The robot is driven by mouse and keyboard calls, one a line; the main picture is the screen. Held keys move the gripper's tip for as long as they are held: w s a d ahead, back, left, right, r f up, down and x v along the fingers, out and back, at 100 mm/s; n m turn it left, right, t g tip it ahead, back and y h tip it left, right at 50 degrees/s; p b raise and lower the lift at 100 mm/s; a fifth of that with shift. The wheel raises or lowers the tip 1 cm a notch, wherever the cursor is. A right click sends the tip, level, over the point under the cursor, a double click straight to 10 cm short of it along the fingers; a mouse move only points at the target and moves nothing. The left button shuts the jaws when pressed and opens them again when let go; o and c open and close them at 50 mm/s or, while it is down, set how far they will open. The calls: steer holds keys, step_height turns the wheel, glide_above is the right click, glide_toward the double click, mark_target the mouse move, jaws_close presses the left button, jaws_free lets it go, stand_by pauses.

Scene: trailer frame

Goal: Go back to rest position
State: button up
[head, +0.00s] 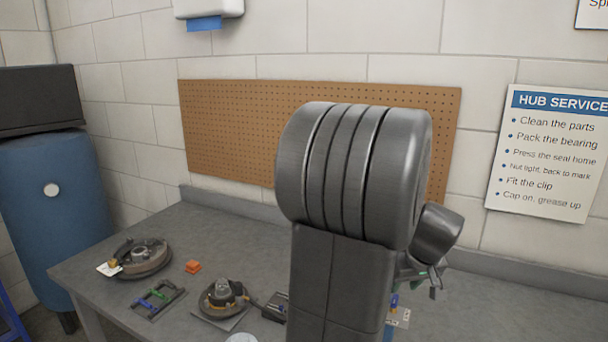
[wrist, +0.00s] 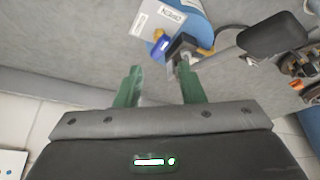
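My gripper (wrist: 158,78) shows in the wrist view with its two green fingers spread apart. Nothing sits between them. In the head view my arm stands folded up in front of the bench, and my gripper (head: 432,274) is mostly hidden behind it, above the right part of the grey workbench (head: 237,245). In the wrist view a small dark block with a metal stem (wrist: 182,47) lies just beyond the right finger. I cannot tell whether they touch.
A pegboard (head: 230,130) hangs behind. A blue drum (head: 50,205) stands left.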

steer(key=v, duration=0.6)
steer(key=shift+s, duration=0.1)
